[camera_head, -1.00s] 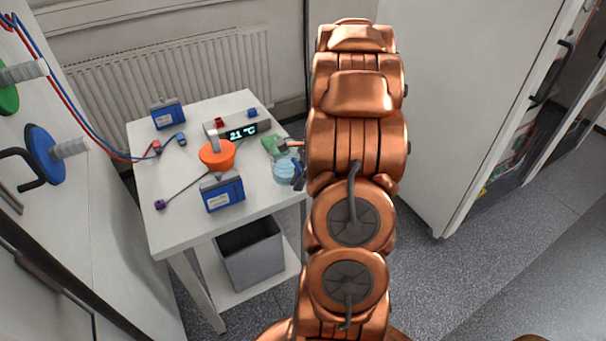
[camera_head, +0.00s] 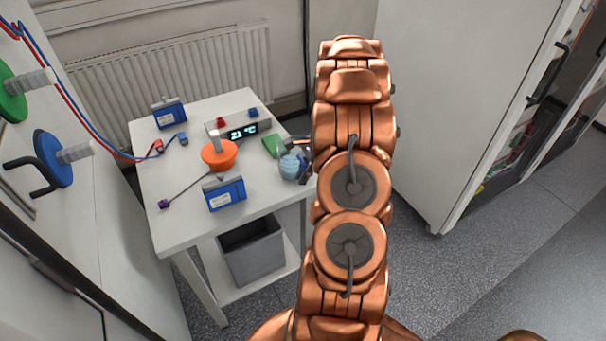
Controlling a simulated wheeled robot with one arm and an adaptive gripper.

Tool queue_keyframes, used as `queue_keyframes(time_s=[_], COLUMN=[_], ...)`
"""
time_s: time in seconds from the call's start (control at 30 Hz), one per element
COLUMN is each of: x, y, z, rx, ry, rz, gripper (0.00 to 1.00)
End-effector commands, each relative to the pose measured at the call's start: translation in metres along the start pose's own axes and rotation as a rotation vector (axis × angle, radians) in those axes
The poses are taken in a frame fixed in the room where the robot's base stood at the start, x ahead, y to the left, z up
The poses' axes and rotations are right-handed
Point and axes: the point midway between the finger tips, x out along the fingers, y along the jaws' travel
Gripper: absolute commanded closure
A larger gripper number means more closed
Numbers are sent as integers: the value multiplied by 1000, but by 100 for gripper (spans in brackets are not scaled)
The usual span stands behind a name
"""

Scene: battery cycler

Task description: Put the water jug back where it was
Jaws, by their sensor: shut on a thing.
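The water jug (camera_head: 289,170) is the small light blue vessel at the right edge of the white table (camera_head: 175,231). My gripper (camera_head: 301,165) reaches in from the right and is shut on the jug. My copper arm hides part of the gripper. I cannot tell whether the jug touches the table top or hangs just above it.
A green block (camera_head: 271,147) is close behind the jug. An orange bowl (camera_head: 219,157), blue boxes (camera_head: 225,194) and a display reading 21 °C (camera_head: 243,132) are on the table. A grey bin (camera_head: 254,254) stands below. A white cabinet (camera_head: 450,100) is on the right.

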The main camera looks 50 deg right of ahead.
Motion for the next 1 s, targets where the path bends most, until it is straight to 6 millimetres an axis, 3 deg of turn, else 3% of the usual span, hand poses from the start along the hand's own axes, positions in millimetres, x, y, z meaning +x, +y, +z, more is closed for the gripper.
queue_keyframes(time_s=[0.47,0.5,0.73,1.0], x=[8,9,8,8], y=[-1,-1,-1,0], z=[-4,-4,-4,-4], rx=[-1,-1,-1,-1], ry=[2,2,2,2], rz=[-3,-3,-3,-3], gripper=[100,88,64,63])
